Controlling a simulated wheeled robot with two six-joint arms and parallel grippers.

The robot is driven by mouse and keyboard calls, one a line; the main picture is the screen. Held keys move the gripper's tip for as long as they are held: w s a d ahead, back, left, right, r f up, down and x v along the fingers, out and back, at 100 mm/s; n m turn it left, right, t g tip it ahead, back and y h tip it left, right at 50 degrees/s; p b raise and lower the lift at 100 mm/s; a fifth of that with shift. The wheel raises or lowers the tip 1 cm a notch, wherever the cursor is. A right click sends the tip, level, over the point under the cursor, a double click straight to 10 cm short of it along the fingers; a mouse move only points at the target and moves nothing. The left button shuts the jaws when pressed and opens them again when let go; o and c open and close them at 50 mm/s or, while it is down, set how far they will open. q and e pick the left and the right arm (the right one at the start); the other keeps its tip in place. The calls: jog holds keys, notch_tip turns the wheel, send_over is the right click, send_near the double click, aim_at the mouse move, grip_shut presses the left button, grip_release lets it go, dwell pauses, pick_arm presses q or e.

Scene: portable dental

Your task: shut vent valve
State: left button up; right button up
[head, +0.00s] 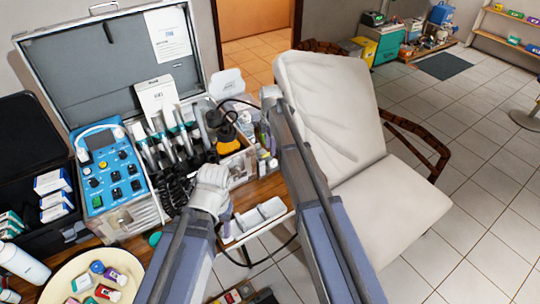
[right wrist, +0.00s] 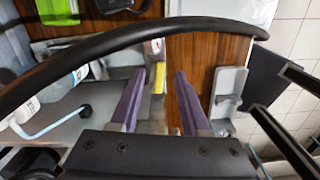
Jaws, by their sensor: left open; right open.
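The portable dental unit with its blue control panel (head: 112,180) stands in an open case on the wooden table in the head view. I cannot single out the vent valve for sure in either view. A small white part with a red mark (right wrist: 157,45) shows beyond my right fingers in the right wrist view. My right gripper (right wrist: 158,98) is open, with purple fingers apart over a yellow strip (right wrist: 158,80). In the head view, its fingertips are hidden behind its arm. My left gripper (head: 226,215) is low beside the table's front edge, its fingers partly hidden by its wrist.
A dark hose (right wrist: 130,38) crosses the right wrist view. Handpieces (head: 175,140) and a dark-capped bottle (head: 224,132) crowd the table (head: 262,192). A grey holder (right wrist: 229,90) lies on the wood. A cream dental chair (head: 345,150) stands right; a round tray (head: 75,275) is at lower left.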

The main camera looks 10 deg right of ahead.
jog(key=shift+f+b, duration=0.35)
jog(key=shift+f, duration=0.45)
jog(key=shift+r, duration=0.1)
grip_shut()
